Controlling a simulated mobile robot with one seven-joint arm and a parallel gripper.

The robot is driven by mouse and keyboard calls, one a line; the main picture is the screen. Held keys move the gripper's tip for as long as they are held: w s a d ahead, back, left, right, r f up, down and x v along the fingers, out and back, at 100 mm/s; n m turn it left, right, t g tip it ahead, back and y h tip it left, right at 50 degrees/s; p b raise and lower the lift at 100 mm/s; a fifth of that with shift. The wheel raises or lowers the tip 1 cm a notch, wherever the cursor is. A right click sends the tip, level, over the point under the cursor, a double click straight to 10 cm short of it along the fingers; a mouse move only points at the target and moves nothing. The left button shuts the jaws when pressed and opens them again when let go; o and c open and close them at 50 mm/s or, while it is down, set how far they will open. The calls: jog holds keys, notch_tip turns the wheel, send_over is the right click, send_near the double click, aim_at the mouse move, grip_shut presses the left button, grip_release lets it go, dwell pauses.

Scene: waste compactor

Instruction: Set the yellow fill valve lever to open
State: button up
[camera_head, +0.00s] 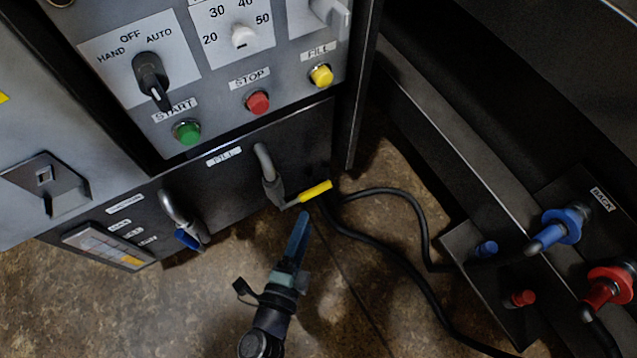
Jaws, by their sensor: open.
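The yellow fill valve lever (316,191) has a yellow grip on a grey metal arm. It sticks out to the right from a bent grey pipe (268,174) low on the dark panel, pointing right and slightly up in the picture. A small label above the pipe is too blurred to read surely. My gripper (302,217) reaches up from the bottom of the picture. Its bluish fingers are open, with tips just below the yellow grip. They look apart from it, though the depth is hard to judge. The fingers are seen edge-on and overlap.
A blue-handled valve (186,238) is on the left of the same panel. Above are a yellow FILL button (321,76), a red STOP button (257,102) and a green START button (187,132). Black cables (410,267) cross the floor at right, near blue (562,225) and red (609,286) couplings.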

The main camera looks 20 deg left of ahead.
aim_at(317, 188)
jog(key=w+b, duration=0.1)
jog(key=w, duration=0.2)
jog(key=w+f+b, duration=0.1)
jog(key=w, duration=0.2)
jog(key=w+a+b, duration=0.1)
jog(key=w+b, duration=0.1)
jog(key=w, duration=0.1)
jog(key=shift+a+f, duration=0.1)
jog(key=shift+f, duration=0.15)
jog(key=shift+w, duration=0.5)
grip_shut()
dwell(0.5)
